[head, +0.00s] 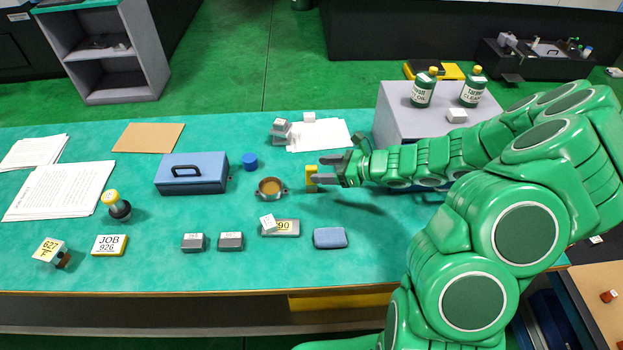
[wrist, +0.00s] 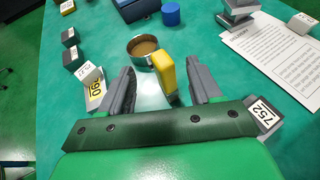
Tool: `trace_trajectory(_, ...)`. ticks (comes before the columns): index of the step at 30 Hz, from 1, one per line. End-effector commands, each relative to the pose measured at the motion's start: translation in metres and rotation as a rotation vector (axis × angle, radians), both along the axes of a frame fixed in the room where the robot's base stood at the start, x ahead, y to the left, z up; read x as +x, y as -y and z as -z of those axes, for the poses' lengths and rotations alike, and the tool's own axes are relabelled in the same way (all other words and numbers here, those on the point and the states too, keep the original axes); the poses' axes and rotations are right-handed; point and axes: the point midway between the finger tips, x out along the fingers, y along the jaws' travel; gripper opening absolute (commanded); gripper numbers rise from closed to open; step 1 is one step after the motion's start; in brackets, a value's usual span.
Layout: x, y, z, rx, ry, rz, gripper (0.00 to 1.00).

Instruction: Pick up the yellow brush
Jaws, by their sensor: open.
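The yellow brush (head: 311,175) is a small yellow block-like thing on the green table, seen at my gripper's tips in the head view. In the wrist view the brush (wrist: 164,74) shows between the two grey fingers, with a gap on each side; a greyish part is below its yellow top. My gripper (head: 322,171) is open and reaches in from the right. In the wrist view my gripper (wrist: 159,72) has its fingers wide apart. I cannot tell how far down they reach beside the brush.
A round metal dish (head: 270,189) with brown contents stands just left of the brush. A blue box (head: 192,178) and a blue cylinder (head: 250,161) are farther left. Grey blocks (head: 281,130) and paper lie behind. A blue block (head: 330,238) is in front. A grey cabinet (head: 395,120) holds bottles.

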Motion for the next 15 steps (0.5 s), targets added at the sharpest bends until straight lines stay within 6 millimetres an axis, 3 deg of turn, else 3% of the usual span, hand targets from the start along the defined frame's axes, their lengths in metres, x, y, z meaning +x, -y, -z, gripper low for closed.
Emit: trace_trajectory(15,0.015,-0.033,0.013,0.003,-0.002,-0.003,0.64)
